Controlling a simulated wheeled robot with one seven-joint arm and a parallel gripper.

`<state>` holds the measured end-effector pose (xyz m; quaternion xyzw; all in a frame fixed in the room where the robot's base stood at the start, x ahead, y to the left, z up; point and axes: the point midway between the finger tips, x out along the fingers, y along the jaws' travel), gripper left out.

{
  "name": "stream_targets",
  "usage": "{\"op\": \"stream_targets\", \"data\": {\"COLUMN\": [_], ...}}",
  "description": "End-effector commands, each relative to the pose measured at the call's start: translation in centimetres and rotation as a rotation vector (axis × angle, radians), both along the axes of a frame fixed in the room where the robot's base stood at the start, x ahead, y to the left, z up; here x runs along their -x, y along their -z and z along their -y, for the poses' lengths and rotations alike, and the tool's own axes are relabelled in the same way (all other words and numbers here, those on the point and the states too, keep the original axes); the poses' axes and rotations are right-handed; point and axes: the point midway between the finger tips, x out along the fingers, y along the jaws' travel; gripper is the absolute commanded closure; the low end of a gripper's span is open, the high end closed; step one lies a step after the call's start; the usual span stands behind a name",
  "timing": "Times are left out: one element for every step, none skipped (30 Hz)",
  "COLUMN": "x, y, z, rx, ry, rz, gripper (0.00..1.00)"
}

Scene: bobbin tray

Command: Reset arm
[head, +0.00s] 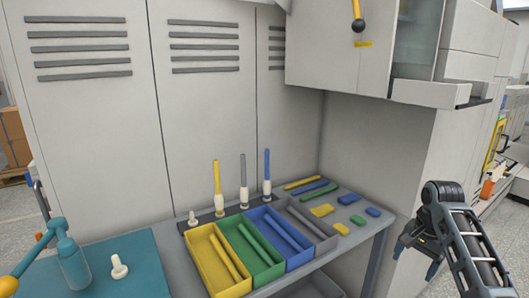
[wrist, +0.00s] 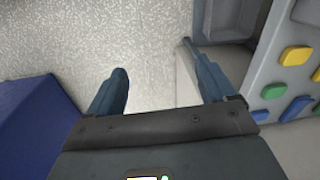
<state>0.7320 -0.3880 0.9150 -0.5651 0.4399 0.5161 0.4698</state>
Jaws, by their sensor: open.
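My gripper (head: 418,258) is at the right of the head view, off the right end of the workbench and apart from everything on it.
The workbench (head: 376,228) bears a yellow tray (head: 208,266), a green tray (head: 228,231), a blue tray (head: 269,219) and a grey tray (head: 326,240). Upright rods stand behind them. Small coloured blocks (head: 321,210) lie at the right end. Cabinets (head: 205,130) close off the back.

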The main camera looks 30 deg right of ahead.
Motion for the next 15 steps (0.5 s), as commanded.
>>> {"op": "stream_targets", "data": {"x": [-0.3, -0.6, -0.9, -1.1, -1.4, -1.7, -1.9, -2.1, -2.4, -2.5, -2.7, -2.8, -2.8, -2.8, -2.7], "y": [0.9, 1.3, 1.9, 2.4, 2.9, 3.5, 4.1, 4.7, 5.4, 6.1, 6.8, 7.7, 8.4, 9.0, 9.9], "z": [-1.1, -1.7, -2.5, -3.2, -3.9, -4.9, -5.8, -6.7, -8.0, -9.1, -10.3, -12.1, -13.5, -14.9, -16.8], "rx": [-0.001, 0.0, 0.003, 0.004, 0.007, 0.01, 0.012, 0.015, 0.02, 0.024, 0.028, 0.036, 0.042, 0.049, 0.058], "ry": [-0.017, -0.029, -0.044, -0.056, -0.069, -0.087, -0.1, -0.115, -0.135, -0.153, -0.171, -0.197, -0.216, -0.237, -0.263], "rz": [0.015, 0.026, 0.043, 0.054, 0.068, 0.087, 0.101, 0.118, 0.142, 0.16, 0.181, 0.211, 0.236, 0.26, 0.291], "gripper": [0.16, 0.16, 0.16, 0.16, 0.16, 0.16, 0.16, 0.16, 0.16, 0.16, 0.16, 0.16, 0.16, 0.16, 0.16]}}
